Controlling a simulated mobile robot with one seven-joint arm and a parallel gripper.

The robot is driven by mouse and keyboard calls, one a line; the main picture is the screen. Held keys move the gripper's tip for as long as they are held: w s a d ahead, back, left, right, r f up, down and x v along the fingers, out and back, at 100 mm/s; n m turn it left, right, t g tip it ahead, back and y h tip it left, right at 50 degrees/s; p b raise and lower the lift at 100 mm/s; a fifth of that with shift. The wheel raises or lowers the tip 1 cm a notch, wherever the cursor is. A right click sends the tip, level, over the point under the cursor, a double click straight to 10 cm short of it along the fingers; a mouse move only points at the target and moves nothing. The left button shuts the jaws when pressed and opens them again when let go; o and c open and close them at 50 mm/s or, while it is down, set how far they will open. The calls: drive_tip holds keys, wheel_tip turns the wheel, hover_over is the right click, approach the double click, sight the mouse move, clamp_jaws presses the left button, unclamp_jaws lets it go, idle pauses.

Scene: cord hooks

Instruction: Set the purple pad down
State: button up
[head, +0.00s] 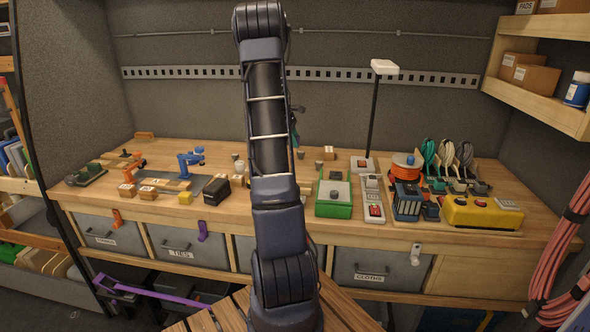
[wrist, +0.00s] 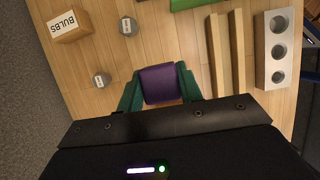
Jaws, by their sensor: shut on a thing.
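The purple pad (wrist: 161,84) sits between the two green fingers of my gripper (wrist: 160,90) in the wrist view. The fingers are shut on its left and right sides. The wooden worktop (wrist: 160,45) lies beneath it. I cannot tell whether the pad touches the worktop or hangs above it. In the head view my own arm hides the pad and most of my gripper.
In the wrist view, a BULBS box (wrist: 68,25) and two small grey cylinders (wrist: 127,26) (wrist: 101,80) stand to the left. Wooden rails (wrist: 228,60) and a grey block with holes (wrist: 278,50) lie right. Bare worktop lies just beyond the pad.

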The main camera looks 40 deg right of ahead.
wheel_tip(320, 180, down, 14)
drive_tip(key=shift+r, duration=0.2)
idle(0.4)
drive_tip(key=shift+f, duration=0.1)
drive_tip(key=o, duration=1)
